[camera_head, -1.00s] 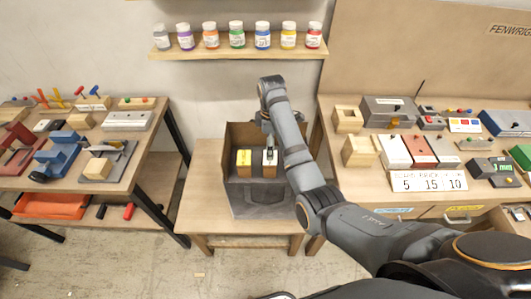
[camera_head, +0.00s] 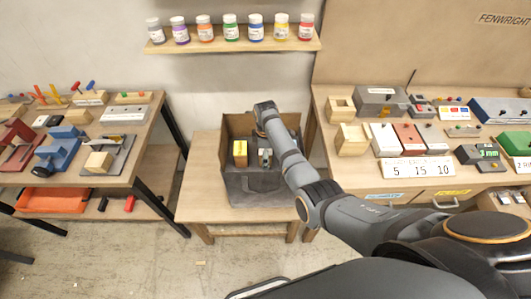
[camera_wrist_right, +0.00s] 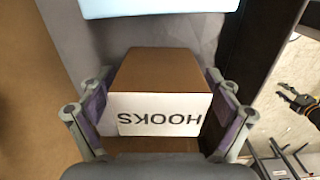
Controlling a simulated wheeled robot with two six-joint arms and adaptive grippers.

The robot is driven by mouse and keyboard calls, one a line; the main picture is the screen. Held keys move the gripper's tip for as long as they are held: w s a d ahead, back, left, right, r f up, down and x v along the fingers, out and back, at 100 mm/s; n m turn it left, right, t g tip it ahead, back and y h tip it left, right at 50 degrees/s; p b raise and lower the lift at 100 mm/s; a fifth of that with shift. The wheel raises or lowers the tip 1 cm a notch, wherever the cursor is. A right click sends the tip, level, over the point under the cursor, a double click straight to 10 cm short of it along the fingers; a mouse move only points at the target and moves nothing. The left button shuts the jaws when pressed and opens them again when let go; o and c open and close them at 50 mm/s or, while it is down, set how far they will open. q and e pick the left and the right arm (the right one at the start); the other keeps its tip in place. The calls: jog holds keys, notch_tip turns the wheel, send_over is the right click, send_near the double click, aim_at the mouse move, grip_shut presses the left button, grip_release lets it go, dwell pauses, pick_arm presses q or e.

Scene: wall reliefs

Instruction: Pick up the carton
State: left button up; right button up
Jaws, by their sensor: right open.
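A brown carton with a white label reading HOOKS (camera_wrist_right: 160,78) fills the middle of the right wrist view, its lettering upside down there. My right gripper (camera_wrist_right: 160,103) is open, with one purple-padded finger on each side of this carton; contact is not clear. In the head view the gripper (camera_head: 265,150) reaches down into an open bin (camera_head: 262,190) with a grey front and brown back, over the right one of two cartons. The left carton (camera_head: 240,160) has a yellow label and stands beside it. The right carton is mostly hidden by my arm. My left gripper is not seen.
The bin stands on a low wooden table (camera_head: 197,180). A bottle shelf (camera_head: 235,46) is above it. Workbenches with tools and boxes flank it, the left one (camera_head: 125,165) and the right one (camera_head: 335,175). The bin walls are close around the gripper.

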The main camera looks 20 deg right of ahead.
jog(key=c, duration=1.4)
jog(key=shift+r, duration=0.1)
